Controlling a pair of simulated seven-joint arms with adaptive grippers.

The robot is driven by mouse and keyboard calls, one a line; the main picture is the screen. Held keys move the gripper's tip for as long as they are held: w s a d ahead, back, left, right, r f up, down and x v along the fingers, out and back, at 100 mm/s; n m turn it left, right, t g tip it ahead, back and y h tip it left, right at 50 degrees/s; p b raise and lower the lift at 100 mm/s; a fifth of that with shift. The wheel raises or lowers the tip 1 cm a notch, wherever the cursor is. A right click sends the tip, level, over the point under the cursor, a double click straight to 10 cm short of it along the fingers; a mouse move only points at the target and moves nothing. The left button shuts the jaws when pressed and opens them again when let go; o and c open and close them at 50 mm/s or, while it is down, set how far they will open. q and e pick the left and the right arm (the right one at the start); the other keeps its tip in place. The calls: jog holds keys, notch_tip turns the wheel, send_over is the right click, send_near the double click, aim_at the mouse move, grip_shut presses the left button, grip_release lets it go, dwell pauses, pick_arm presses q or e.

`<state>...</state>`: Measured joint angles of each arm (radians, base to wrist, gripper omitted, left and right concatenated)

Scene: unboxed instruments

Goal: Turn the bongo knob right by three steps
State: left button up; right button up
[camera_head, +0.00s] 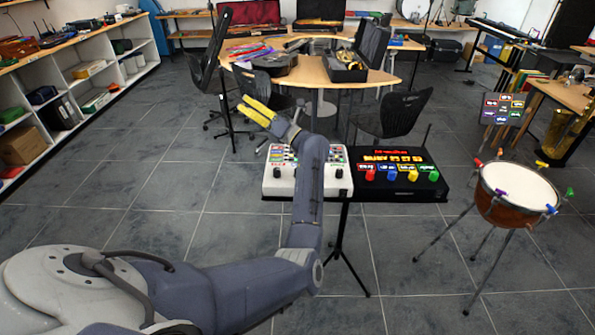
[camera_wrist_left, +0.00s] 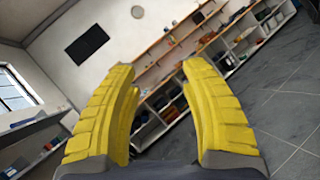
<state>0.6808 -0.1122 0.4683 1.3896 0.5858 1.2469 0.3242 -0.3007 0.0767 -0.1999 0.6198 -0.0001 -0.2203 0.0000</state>
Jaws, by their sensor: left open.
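A black box (camera_head: 400,187) on a stand carries a row of red, blue, yellow and green knobs under glowing text. A white box (camera_head: 335,187) with dark knobs and small coloured buttons stands to its left, partly hidden behind my left arm. The labels are too small to read, so I cannot tell which knob is the bongo one. My left gripper (camera_head: 249,107) has yellow fingers, is open and empty, and is raised beyond the white box, pointing left. In the left wrist view its fingers (camera_wrist_left: 156,75) are apart with nothing between them. My right gripper is not in view.
A drum (camera_head: 520,196) with coloured pegs stands on legs at the right, below a dark panel of coloured labels (camera_head: 503,108). A curved wooden table (camera_head: 310,75) with instrument cases and dark chairs is behind. White shelves (camera_head: 110,80) line the left. The left floor is clear.

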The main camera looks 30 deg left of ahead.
pick_arm(q)
notch_tip(320, 180, down, 6)
jog(key=w+d+n+g+h, duration=0.2)
jog(key=d+n+g+h, duration=0.1)
jog(key=n+h, duration=0.65)
jog(key=w+d+f+n+t+h, duration=0.15)
jog(key=w+d+h, duration=0.25)
jog(key=d, duration=0.4)
jog(key=w+d+f+n+h, duration=0.1)
jog(key=w+d+n+h, duration=0.15)
jog(key=d+h, duration=0.4)
jog(key=shift+y, duration=0.8)
jog(key=x, duration=1)
jog(key=w+d+x, duration=0.1)
jog(key=x, duration=0.5)
jog(key=shift+f, duration=0.25)
jog(key=shift+c, duration=0.5)
grip_shut()
